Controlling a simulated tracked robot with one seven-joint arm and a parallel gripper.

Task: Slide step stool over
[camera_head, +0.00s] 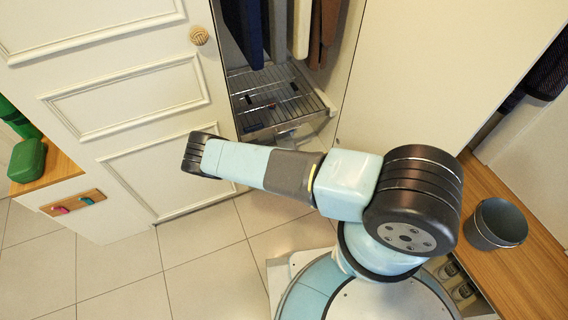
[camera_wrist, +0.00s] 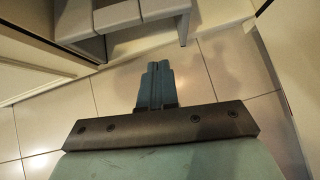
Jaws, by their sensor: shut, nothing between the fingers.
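The grey step stool (camera_wrist: 112,18) stands on the tiled floor at the top of the wrist view, and its top is cut off by the frame edge. Its slab-like treads and legs show. My gripper (camera_wrist: 157,66) is shut and empty, with its fingertips pointing toward the stool. A strip of tiled floor shows between the fingertips and the stool in the picture, and they look apart. In the head view my arm hides the gripper, and I cannot clearly make out the stool there.
A white panelled door (camera_head: 120,100) stands open at the left. A wire rack (camera_head: 280,92) sits low in the closet below hanging clothes. A green case (camera_head: 27,160) rests on a wooden-topped cabinet. A dark bin (camera_head: 495,224) stands on the wooden bench at right. Tiled floor (camera_head: 120,275) is clear at lower left.

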